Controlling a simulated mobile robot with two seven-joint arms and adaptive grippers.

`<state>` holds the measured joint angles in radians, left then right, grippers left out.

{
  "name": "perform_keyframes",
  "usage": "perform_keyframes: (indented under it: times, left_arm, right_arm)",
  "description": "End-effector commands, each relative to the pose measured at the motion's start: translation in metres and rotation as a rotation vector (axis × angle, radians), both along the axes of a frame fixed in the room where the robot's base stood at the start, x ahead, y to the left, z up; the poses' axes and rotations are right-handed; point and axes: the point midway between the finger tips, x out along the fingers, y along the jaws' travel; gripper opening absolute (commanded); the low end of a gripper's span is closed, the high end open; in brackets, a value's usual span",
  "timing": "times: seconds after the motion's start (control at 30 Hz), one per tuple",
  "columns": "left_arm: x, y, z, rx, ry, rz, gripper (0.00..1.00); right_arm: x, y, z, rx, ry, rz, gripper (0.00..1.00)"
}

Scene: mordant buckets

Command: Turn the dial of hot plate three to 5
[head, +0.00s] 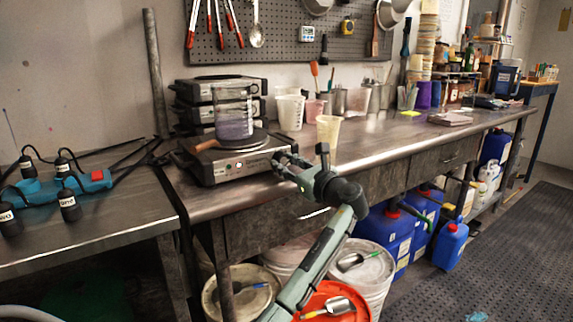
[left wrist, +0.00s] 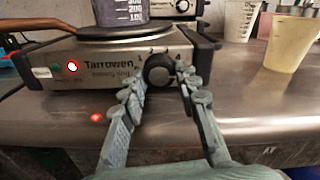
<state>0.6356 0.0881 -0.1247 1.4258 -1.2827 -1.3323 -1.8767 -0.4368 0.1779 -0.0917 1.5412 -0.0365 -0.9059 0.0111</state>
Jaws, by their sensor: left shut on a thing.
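A hot plate (head: 225,172) with a steel front stands at the near left end of the bench. In the left wrist view its front (left wrist: 105,66) reads "Tarrowen" and a red light glows at its left. Its black round dial (left wrist: 158,70) is at the right of the front. The dial's setting is too small to read. A beaker (head: 233,112) of purple liquid stands on the plate. My right gripper is out of view.
More hot plates (head: 216,84) are stacked behind. A brown handle (head: 198,146) lies by the plate's left edge. A cream cup (head: 328,132) stands to the right. A blue power strip (head: 62,184) with black plugs lies on the left table. Buckets (head: 366,268) stand below.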

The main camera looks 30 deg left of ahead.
Motion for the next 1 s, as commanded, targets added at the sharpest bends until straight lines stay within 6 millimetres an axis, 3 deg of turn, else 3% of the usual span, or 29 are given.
perform_keyframes:
  times: [0.37, 0.4, 0.53, 0.83, 1.0]
  left_arm:
    - [0.0, -0.001, -0.001, 0.001, 0.006, 0.0, 0.02]
    - [0.0, -0.001, -0.001, 0.0, 0.006, 0.0, 0.36]
    - [0.0, 0.0, -0.001, 0.001, 0.005, 0.0, 0.52]
    - [0.0, -0.001, 0.0, 0.001, 0.004, 0.0, 0.52]
    - [-0.006, -0.017, -0.001, 0.0, 0.006, -0.003, 0.52]
  right_arm:
    - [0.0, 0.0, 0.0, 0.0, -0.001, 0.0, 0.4]
    - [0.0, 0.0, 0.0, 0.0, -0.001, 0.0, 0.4]
    - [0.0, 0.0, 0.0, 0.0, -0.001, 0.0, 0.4]
    - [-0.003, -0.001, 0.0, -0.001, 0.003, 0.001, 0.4]
    - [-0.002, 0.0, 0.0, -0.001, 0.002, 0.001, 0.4]
